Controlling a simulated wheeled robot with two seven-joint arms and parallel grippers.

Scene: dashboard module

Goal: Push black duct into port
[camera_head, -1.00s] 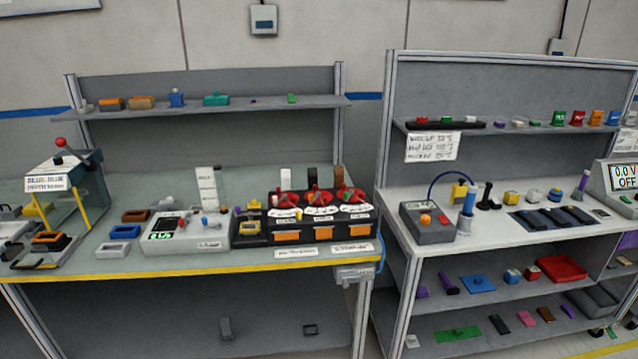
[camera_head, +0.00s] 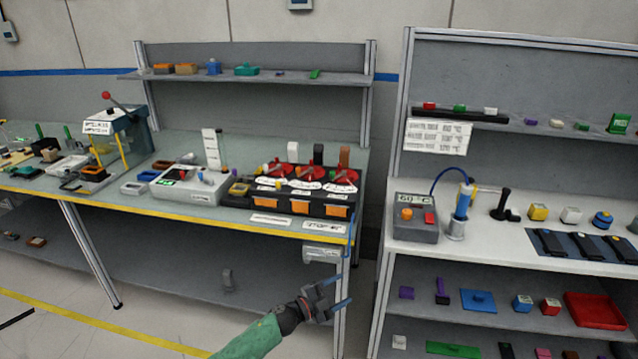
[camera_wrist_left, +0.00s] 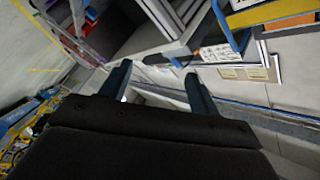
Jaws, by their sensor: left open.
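My left gripper (camera_head: 340,293) is open and empty, in the air in front of the gap between the two benches. It also shows in the left wrist view (camera_wrist_left: 156,74), with two blue fingers apart and nothing between them. I cannot make out for certain which thing is the black duct or its port. Several black slabs on a blue mat (camera_head: 627,262) lie on the right bench, and a black upright piece (camera_head: 504,202) stands left of them. All are well away from my gripper. My right gripper is out of view.
The left bench (camera_head: 240,229) has a yellow front edge and holds a black rack (camera_head: 327,210) with red tops. The right bench holds a grey box with a display (camera_head: 415,226) and a blue cylinder (camera_head: 463,203). Open floor (camera_head: 60,290) lies at the left.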

